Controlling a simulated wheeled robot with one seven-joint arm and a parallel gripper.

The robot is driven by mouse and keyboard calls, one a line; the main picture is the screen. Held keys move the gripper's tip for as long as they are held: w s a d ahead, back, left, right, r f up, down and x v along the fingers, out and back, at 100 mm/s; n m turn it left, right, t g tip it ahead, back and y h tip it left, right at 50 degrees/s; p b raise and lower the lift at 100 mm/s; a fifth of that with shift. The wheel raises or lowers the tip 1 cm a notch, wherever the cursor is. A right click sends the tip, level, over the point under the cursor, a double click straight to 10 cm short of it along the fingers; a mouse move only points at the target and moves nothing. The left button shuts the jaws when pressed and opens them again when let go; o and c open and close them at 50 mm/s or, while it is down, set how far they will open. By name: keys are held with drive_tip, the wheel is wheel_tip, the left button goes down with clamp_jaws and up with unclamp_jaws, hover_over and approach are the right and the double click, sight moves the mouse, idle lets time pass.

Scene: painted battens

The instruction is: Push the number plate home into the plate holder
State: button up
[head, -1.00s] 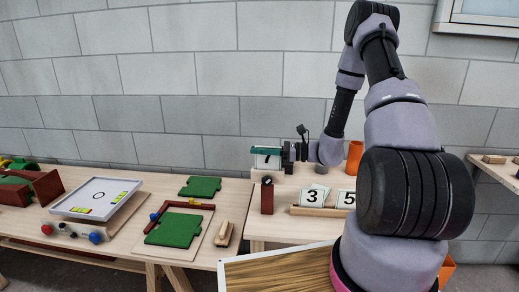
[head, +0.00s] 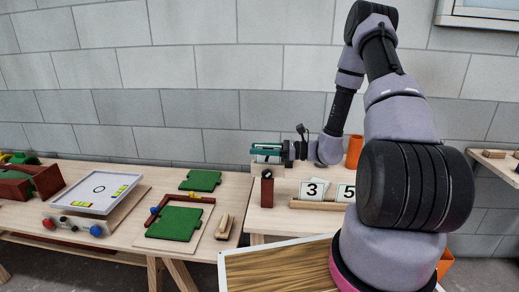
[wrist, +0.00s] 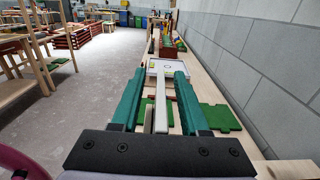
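In the head view my gripper (head: 267,152) points left above the back left end of the right-hand table. In the wrist view its two teal fingers (wrist: 160,88) stand apart, open. The white number plate (wrist: 161,112) shows edge-on between them, with a gap on each side. In the head view only a white strip of the plate (head: 268,152) shows between the fingers; its face and lower edge are hidden. What bears it cannot be made out, and I cannot tell the plate holder for certain. A dark red post (head: 267,190) stands in front of and below the gripper.
A wooden rail (head: 320,205) holds white plates 3 (head: 313,189) and 5 (head: 346,192) to the right. An orange cup (head: 354,151) stands behind. The left table carries green panels (head: 175,223), a white-framed tray (head: 98,193) and a wooden block (head: 224,227).

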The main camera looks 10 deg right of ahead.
drive_tip(key=v, duration=1)
drive_tip(key=shift+s+d, duration=0.15)
drive_tip(key=shift+d, duration=0.25)
drive_tip(key=shift+r, duration=0.1)
